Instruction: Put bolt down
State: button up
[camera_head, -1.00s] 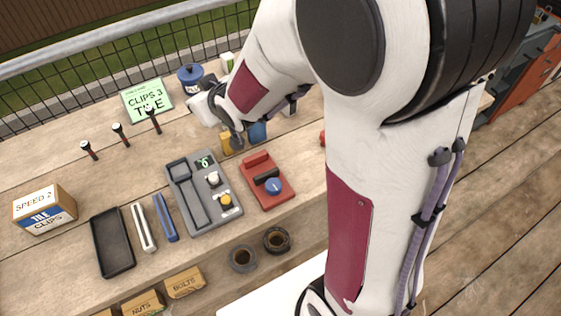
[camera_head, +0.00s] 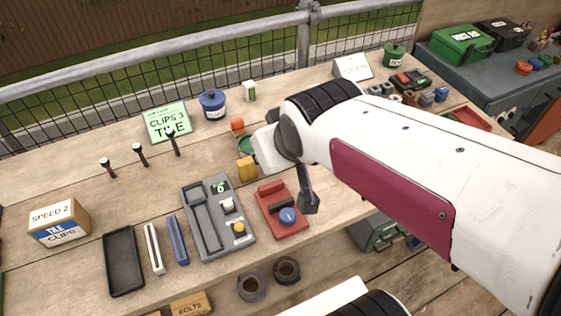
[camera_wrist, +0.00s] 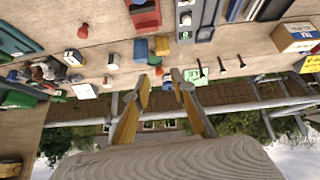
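Three dark bolts with reddish ends stand apart in a row on the wooden bench in the head view: a left bolt (camera_head: 108,168), a middle bolt (camera_head: 140,155) and a right bolt (camera_head: 173,143). They also show in the wrist view, to the right of my gripper (camera_wrist: 161,83). My gripper has two yellowish fingers spread apart, and I see no bolt between them. In the head view its fingers are mostly hidden by my arm.
A grey tray (camera_head: 246,225), a red tool block (camera_head: 281,220), a yellow block (camera_head: 246,168) and a blue pot (camera_head: 212,105) are around my wrist. A railing (camera_head: 150,48) runs behind the bench.

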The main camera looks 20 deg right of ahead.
jog(key=s+g, duration=0.1)
jog(key=s, duration=1)
jog(key=shift+a+r+m+g, duration=0.25)
jog(key=shift+r+m+g, duration=0.05)
jog(key=shift+r, duration=0.1)
dwell(0.6)
jog(key=o, duration=0.6)
jog(key=shift+o, duration=0.2)
jog(key=shift+w, duration=0.15)
